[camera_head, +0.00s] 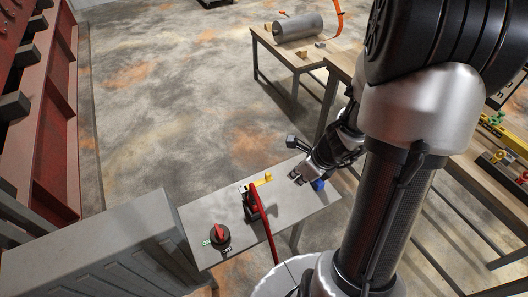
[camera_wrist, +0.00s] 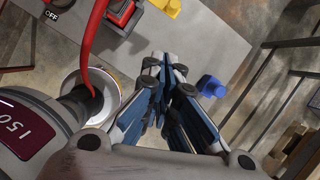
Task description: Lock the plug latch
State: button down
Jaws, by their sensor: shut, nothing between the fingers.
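On a small grey table (camera_head: 212,212), a dark plug body (camera_head: 250,203) with a red cable (camera_head: 264,218) stands near the middle. A yellow latch-like piece (camera_head: 263,180) sits beside it, on its far side. In the wrist view the plug (camera_wrist: 122,14) and the yellow piece (camera_wrist: 171,7) are at the top edge, partly cut off. My gripper (camera_head: 296,177) is over the right part of the table, to the right of the plug and apart from it. In the wrist view its fingers (camera_wrist: 164,68) are shut and empty. Whether the latch is locked cannot be told.
A red rotary switch (camera_head: 219,234) with ON and OFF labels is at the table's left. A blue block (camera_head: 319,184) is at its right edge, close to my gripper. A grey cabinet (camera_head: 95,245) stands at left. Wooden benches (camera_head: 345,65) stand at right. Open floor lies beyond.

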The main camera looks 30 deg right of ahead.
jog(key=shift+s+d+f+m, duration=0.2)
jog(key=shift+d+f+m, duration=0.1)
jog(key=shift+f+m, duration=0.1)
jog(key=w+a+f+b, duration=0.2)
jog(key=w+f+b, duration=0.3)
jog(key=w+f, duration=0.2)
jog(key=shift+w+a+f, duration=0.15)
jog(key=shift+a+f, duration=0.2)
jog(key=shift+f, duration=0.7)
